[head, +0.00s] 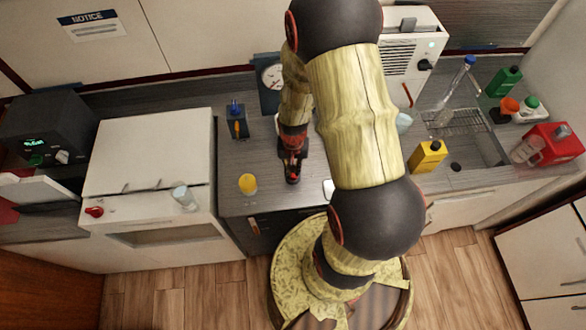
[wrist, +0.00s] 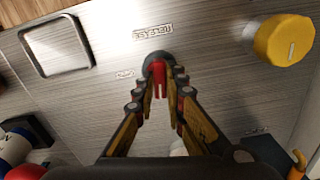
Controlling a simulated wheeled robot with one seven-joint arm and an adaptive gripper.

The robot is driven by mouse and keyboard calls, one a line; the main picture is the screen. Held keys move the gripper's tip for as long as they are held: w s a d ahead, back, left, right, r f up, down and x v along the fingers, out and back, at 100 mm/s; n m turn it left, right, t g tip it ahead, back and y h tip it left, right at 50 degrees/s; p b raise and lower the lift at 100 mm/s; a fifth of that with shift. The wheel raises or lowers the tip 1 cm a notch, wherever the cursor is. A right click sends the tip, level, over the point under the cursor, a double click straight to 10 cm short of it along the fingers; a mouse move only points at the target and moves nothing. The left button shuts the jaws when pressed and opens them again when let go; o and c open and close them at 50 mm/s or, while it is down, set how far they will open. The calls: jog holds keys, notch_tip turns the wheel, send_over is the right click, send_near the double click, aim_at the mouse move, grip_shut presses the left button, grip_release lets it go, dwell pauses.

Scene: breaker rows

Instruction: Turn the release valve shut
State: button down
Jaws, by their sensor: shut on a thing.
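In the wrist view, a red valve handle (wrist: 159,78) stands on a dark round base set in the grey metal-look countertop. My gripper (wrist: 160,84) reaches down over it, with its two fingers closed on either side of the red handle. Small labels lie on the counter beside the base; their text is too small to read surely.
A yellow knob (head: 248,184) stands left of my gripper; it also shows in the wrist view (wrist: 285,40). A dark box with an orange lever (head: 237,122) is behind it. A gauge (head: 271,76) stands at the back. A clear glass (head: 184,197) is on the white appliance (head: 150,150).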

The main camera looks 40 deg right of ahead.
jog(key=shift+n, duration=0.8)
jog(key=c, duration=2)
grip_release()
jog(key=shift+o, duration=0.8)
notch_tip(320, 180, up, 12)
